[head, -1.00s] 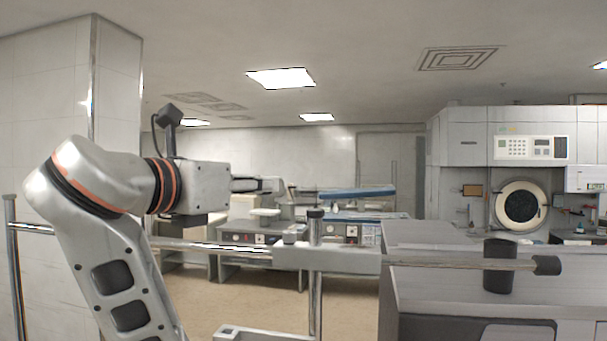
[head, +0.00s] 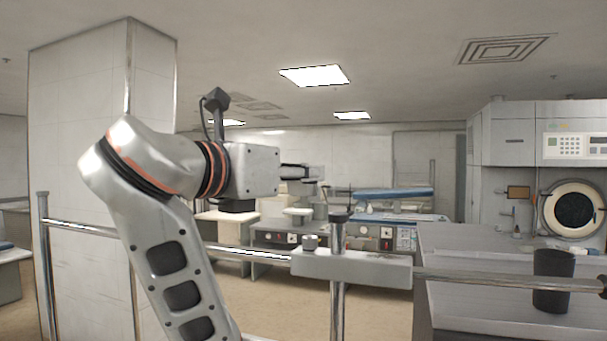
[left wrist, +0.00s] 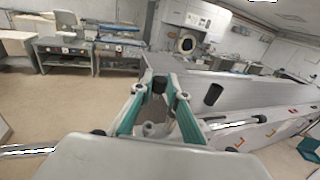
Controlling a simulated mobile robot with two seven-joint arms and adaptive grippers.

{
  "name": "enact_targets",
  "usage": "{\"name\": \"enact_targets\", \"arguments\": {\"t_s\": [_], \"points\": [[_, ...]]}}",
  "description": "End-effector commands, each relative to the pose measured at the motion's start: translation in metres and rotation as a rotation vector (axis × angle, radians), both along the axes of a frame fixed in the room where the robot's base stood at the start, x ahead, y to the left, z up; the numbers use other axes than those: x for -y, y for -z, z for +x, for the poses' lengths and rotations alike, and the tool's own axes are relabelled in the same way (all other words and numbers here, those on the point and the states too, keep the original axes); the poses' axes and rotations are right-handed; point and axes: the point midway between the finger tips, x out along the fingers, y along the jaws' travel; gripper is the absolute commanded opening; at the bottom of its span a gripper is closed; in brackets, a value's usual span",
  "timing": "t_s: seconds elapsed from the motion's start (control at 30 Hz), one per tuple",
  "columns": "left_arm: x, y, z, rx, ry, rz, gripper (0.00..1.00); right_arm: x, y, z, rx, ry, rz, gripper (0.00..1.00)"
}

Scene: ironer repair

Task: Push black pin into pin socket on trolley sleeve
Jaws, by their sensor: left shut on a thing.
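My left gripper (head: 318,174) reaches in from the left, above and behind the trolley sleeve in the head view. In the left wrist view its fingers (left wrist: 160,80) are closed around a small dark piece that looks like the black pin (left wrist: 159,86). The head view does not show the pin clearly. The grey trolley sleeve (head: 365,270) sits on a horizontal rail. My right gripper is not in view.
A black cylinder (head: 553,282) stands on the grey bench (head: 465,255) to the right. A tiled pillar (head: 75,150) is at left. Open floor lies beyond the rail (head: 455,276).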

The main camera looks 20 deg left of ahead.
Motion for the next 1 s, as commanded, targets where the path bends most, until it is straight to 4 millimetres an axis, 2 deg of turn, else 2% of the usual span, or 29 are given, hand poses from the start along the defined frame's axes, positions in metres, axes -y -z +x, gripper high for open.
{"name": "enact_targets", "arguments": {"t_s": [0.2, 0.43, 0.6, 0.8, 1.0], "points": [[0.0, 0.018, 0.0, 0.001, 0.002, 0.0, 0.0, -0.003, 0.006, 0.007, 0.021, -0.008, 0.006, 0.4], [0.0, 0.039, 0.0, 0.001, 0.002, 0.0, 0.0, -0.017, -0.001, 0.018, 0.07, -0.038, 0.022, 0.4], [0.0, 0.052, 0.0, 0.001, 0.002, 0.0, 0.0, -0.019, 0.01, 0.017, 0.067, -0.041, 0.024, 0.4], [0.0, 0.059, 0.0, 0.0, 0.002, 0.0, 0.0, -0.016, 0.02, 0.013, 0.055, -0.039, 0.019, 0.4], [0.0, 0.058, 0.0, 0.0, 0.002, 0.0, 0.0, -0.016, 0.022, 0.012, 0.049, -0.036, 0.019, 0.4]]}}
